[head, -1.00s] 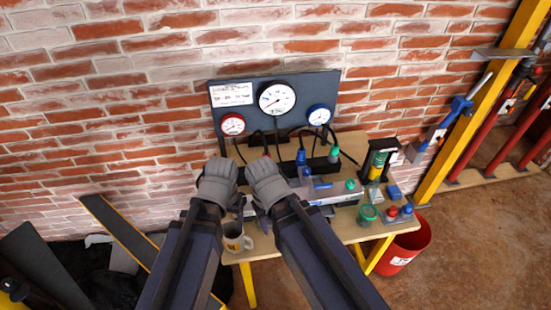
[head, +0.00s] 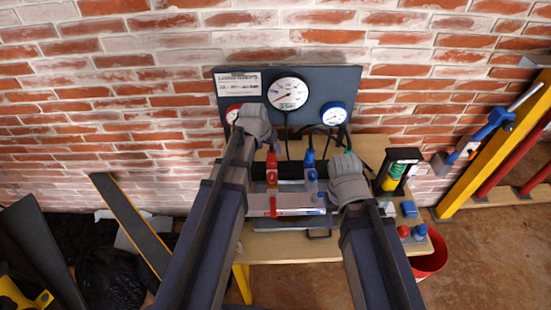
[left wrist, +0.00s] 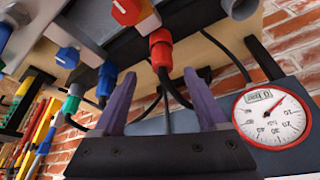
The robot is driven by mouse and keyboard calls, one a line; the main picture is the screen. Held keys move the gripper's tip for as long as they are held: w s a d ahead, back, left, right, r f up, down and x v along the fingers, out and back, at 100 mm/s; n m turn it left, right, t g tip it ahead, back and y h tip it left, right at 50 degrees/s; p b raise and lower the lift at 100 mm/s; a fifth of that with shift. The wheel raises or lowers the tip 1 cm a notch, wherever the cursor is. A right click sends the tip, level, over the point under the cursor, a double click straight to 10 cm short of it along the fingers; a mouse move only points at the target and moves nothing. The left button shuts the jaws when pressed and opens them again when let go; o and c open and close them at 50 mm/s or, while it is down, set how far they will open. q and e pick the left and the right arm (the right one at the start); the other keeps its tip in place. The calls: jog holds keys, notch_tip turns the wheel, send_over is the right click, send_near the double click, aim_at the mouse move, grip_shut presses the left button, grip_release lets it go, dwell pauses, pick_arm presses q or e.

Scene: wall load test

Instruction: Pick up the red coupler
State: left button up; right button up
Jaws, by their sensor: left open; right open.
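The red coupler (head: 271,160) stands at the left of the workbench, just right of and below my left gripper (head: 258,128) in the head view. In the left wrist view the red coupler (left wrist: 161,48) hangs on a black hose. The two purple fingers of my left gripper (left wrist: 160,76) are spread apart, with the coupler's lower end and hose showing between and just beyond the tips. I cannot tell whether they touch it. My right gripper (head: 348,182) is over the right side of the bench, its fingertips hidden in the head view.
A panel with a large white gauge (head: 288,93), a blue gauge (head: 334,113) and a red gauge (left wrist: 271,113) stands behind. A blue coupler (left wrist: 106,78) and a green coupler (left wrist: 71,103) are beside the red one. A black-framed device (head: 398,170) stands at right.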

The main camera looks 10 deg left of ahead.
aim_at(270, 151)
pick_arm(q)
jog(key=shift+a+b+x, duration=0.1)
jog(key=shift+b+x, duration=1.3)
jog(key=shift+x, duration=0.3)
jog(key=shift+a+b+x, duration=0.15)
jog(key=shift+b+x, duration=1.25)
jog(key=shift+x, duration=0.35)
jog(key=shift+r, duration=0.1)
grip_shut()
